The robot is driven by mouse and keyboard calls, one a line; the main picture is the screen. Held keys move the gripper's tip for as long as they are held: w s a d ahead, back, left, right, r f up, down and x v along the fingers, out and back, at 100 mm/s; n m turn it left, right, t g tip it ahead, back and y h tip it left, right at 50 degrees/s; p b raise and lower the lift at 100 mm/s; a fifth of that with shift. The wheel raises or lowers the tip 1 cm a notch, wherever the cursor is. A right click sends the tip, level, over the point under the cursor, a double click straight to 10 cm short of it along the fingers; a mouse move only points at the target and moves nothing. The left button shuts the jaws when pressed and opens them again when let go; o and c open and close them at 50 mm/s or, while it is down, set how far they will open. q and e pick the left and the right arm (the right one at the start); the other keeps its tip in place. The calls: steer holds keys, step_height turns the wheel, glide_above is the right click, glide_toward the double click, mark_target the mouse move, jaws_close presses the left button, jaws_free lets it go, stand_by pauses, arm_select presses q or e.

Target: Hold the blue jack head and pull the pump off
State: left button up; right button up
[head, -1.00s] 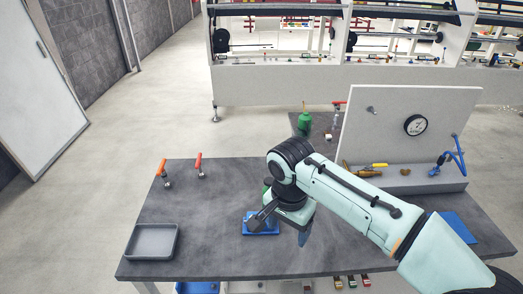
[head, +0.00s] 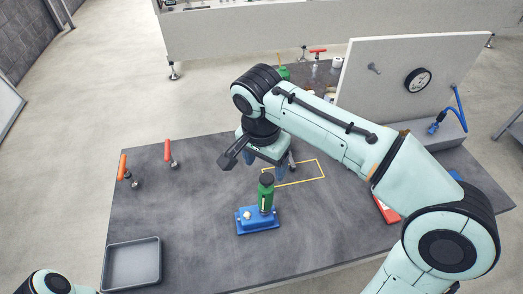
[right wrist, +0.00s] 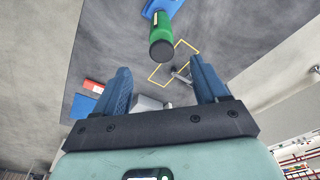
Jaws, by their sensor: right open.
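A blue block-shaped base (head: 258,222) stands on the dark table, with an upright green cylinder (head: 266,197) with a black cap on it. I take these for the jack head and pump, but cannot tell for sure. In the right wrist view the black-capped green cylinder (right wrist: 164,35) lies just beyond the fingertips, with part of the blue base (right wrist: 158,6) at the top edge. My right gripper (head: 280,172) is open and empty, behind and above the cylinder, apart from it. My left gripper is out of view; only part of my left arm shows at bottom left.
A yellow outline (head: 312,178) marks the table behind the base. A grey tray (head: 132,264) and two orange-handled clamps (head: 123,168) (head: 168,152) are on the left. A red item (head: 386,211) and an upright panel with a gauge (head: 400,75) are on the right.

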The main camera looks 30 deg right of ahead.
mark_target(266, 178)
steer(key=f, duration=0.3)
steer(key=f+b, duration=0.1)
steer(key=f, duration=0.2)
steer(key=w+d+f, duration=0.1)
steer(key=f, duration=0.3)
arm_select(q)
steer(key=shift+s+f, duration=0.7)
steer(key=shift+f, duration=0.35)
